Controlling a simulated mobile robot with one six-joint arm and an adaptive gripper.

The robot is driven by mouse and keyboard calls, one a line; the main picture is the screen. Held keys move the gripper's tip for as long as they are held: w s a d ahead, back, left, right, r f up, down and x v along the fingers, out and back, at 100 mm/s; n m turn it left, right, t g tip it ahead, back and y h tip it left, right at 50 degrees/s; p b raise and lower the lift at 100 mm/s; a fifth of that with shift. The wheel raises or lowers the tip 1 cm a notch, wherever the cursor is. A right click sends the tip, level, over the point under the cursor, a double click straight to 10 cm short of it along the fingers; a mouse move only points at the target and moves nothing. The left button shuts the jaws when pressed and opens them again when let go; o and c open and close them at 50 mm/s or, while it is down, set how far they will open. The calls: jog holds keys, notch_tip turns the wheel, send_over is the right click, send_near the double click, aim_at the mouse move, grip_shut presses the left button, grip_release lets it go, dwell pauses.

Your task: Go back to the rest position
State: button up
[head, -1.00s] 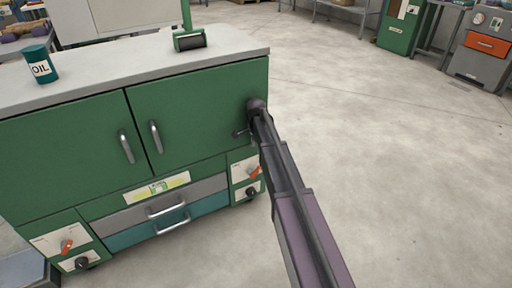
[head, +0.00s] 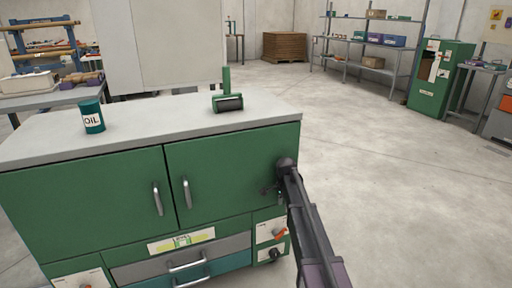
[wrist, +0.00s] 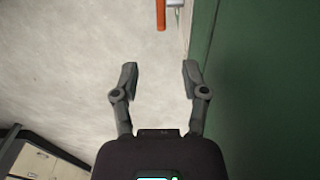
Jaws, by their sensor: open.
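My gripper (wrist: 160,80) is open in the wrist view, with two dark fingers apart and nothing between them. Bare concrete floor shows beyond the fingers, and the green side of the cabinet is close on the right. In the head view my arm reaches up from the bottom to the right end of the green cabinet (head: 80,200). The fingers are small and dark there, close to the cabinet's right door; whether they touch it I cannot tell.
An orange handle (wrist: 161,14) shows ahead of the fingers. Open floor (head: 400,170) lies to the right. Shelving (head: 365,45) and a green machine (head: 440,80) stand further back.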

jog(key=s+a+r+n+p, duration=0.1)
jog(key=s+r+n+p, duration=0.2)
jog(key=s+n, duration=0.8)
jog(key=s+r+n+p, duration=0.3)
jog(key=s, duration=1.6)
notch_tip(320, 180, up, 38)
jog(key=p, duration=3.7)
jog(key=shift+w+f+p, duration=0.15)
jog(key=shift+w+p, duration=0.15)
